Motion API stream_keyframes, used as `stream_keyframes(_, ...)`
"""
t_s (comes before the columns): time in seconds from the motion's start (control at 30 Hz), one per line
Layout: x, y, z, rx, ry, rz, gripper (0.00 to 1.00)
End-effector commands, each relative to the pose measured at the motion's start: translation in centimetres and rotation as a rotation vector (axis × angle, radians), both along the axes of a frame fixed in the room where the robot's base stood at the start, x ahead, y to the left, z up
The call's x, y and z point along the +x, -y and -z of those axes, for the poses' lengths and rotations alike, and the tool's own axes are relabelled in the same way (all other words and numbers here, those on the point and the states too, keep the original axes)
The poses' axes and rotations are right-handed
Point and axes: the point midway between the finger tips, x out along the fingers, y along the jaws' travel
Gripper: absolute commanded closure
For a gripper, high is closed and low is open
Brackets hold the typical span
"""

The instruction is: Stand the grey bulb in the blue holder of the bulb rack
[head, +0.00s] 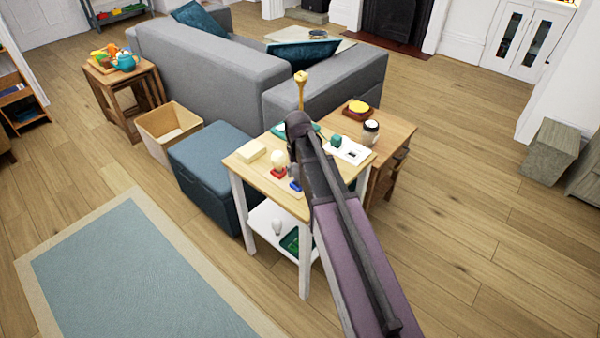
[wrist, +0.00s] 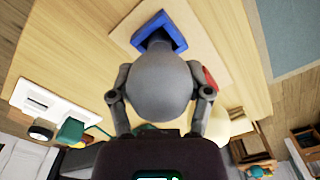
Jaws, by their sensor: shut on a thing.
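The grey bulb (wrist: 160,85) is between the two fingers of my gripper (wrist: 160,95) in the wrist view, round end toward the camera. The blue holder (wrist: 148,27) is a square frame on the pale wooden board of the bulb rack (wrist: 200,30). The bulb's narrow end points toward the blue holder and overlaps it in the picture; I cannot tell whether it is inside. In the head view the blue holder (head: 295,186) shows beside my arm, which hides most of the gripper and the grey bulb. A red holder (head: 278,172) bears a cream bulb (head: 277,158).
The rack stands on a small wooden-topped table (head: 247,172). A cream block (head: 252,151) lies to the left. A white plate (head: 350,151), a dark green object (head: 336,141) and a jar (head: 370,132) are to the right. A pale bulb (head: 277,227) is on the lower shelf.

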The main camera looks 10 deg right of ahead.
Motion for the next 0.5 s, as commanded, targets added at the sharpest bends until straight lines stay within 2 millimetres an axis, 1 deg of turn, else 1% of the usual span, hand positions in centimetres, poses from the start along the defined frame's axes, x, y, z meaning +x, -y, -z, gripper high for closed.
stream_keyframes(0.27, 0.01, 0.0, 0.38, 0.0, 0.0, 0.0, 0.82)
stream_keyframes(0.3, 0.0, 0.01, 0.38, 0.0, 0.0, 0.0, 0.33)
stream_keyframes(0.37, 0.0, 0.01, 0.29, 0.0, 0.0, 0.0, 0.15)
stream_keyframes(0.4, 0.0, 0.01, 0.29, 0.0, 0.0, 0.0, 0.03)
stream_keyframes(0.43, 0.0, 0.01, 0.29, 0.0, 0.0, 0.0, 0.01)
stream_keyframes(0.5, 0.0, 0.01, 0.29, 0.0, 0.0, 0.0, 0.01)
